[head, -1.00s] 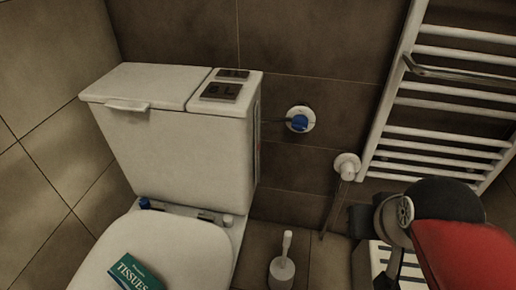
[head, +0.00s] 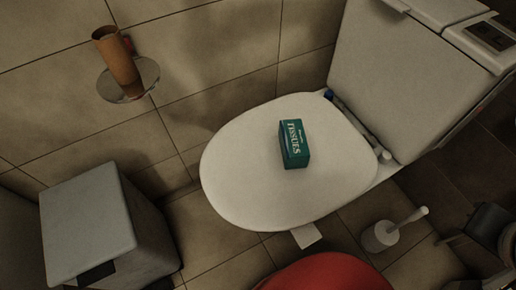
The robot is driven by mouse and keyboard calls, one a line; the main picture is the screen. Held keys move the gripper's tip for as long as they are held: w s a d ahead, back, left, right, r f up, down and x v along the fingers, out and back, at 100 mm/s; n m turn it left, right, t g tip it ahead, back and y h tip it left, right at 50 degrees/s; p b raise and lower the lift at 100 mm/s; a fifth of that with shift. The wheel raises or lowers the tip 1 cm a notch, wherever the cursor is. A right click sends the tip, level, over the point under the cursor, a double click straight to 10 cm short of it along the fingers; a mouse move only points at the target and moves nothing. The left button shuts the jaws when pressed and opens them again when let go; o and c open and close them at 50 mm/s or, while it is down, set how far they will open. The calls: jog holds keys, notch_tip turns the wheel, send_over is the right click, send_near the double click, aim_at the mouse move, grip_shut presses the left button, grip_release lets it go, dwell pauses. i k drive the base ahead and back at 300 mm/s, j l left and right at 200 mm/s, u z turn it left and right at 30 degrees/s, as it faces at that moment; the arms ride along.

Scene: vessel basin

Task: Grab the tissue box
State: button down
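The tissue box (head: 294,144) is a small green box with white lettering reading "TISSUES". It lies on the closed white toilet lid (head: 240,160), right of the lid's middle, with clear lid around it. My gripper is not in the head view. A red rounded part, seemingly of my arm, shows at the bottom edge, below the toilet and apart from the box.
The toilet tank (head: 400,80) stands behind the lid at the upper right. A toilet brush (head: 385,234) stands on the floor at the right. A grey bin (head: 90,225) is at the lower left. A cardboard roll (head: 117,62) stands on a wall holder.

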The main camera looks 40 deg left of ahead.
aim_at(296, 153)
jog(key=j+u, duration=0.1)
jog(key=u, duration=0.35)
jog(key=k+j+u, duration=0.1)
jog(key=u, duration=0.4)
jog(key=j+u, duration=0.1)
jog(key=u, duration=0.35)
